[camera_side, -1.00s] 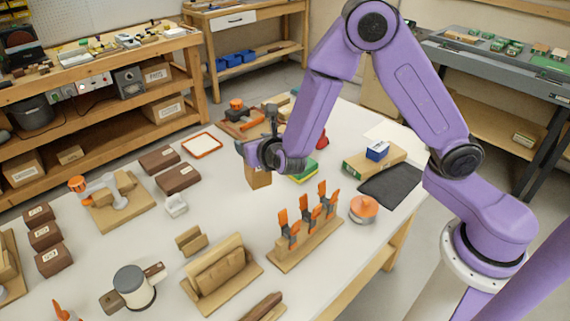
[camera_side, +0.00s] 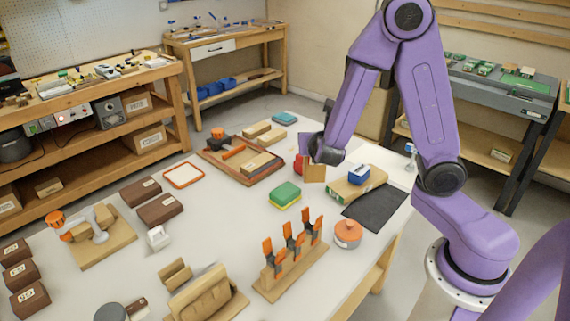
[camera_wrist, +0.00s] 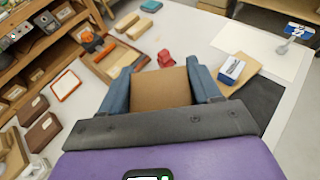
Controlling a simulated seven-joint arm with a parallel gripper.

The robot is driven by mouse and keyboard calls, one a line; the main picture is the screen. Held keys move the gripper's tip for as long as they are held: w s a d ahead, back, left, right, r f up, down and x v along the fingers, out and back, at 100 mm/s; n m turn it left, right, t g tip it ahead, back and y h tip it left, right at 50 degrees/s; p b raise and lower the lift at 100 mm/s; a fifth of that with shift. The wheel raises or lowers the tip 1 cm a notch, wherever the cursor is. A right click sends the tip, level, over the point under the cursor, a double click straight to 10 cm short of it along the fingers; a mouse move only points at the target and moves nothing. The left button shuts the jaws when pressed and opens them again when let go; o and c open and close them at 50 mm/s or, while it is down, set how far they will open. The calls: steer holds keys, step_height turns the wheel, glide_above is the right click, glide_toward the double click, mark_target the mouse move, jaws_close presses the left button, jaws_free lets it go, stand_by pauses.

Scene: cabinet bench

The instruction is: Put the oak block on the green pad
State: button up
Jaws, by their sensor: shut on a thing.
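My gripper (camera_wrist: 160,90) is shut on a tan-brown wooden block (camera_wrist: 160,88), which looks like the oak block. The block (camera_side: 314,173) also shows in the side view, hanging below my gripper and seemingly above the table. A green-topped block with a yellow underside (camera_side: 285,193) lies on the table to the left and nearer the camera. A flat teal-green pad (camera_side: 284,118) lies at the far end; it also shows at the top of the wrist view (camera_wrist: 151,6). I cannot tell which is the green pad.
A red object (camera_side: 299,164) is close behind the held block. A board (camera_side: 347,188) bearing a blue-and-white box (camera_side: 359,175) lies to the right, beside a black mat (camera_side: 380,208). Orange clamps (camera_side: 293,240) stand upright nearer the camera.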

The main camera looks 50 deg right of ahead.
steer(key=w+d+f, duration=0.2)
steer(key=w+f, duration=1)
stand_by(0.5)
steer(key=shift+f, duration=0.25)
steer(key=o, duration=1.6)
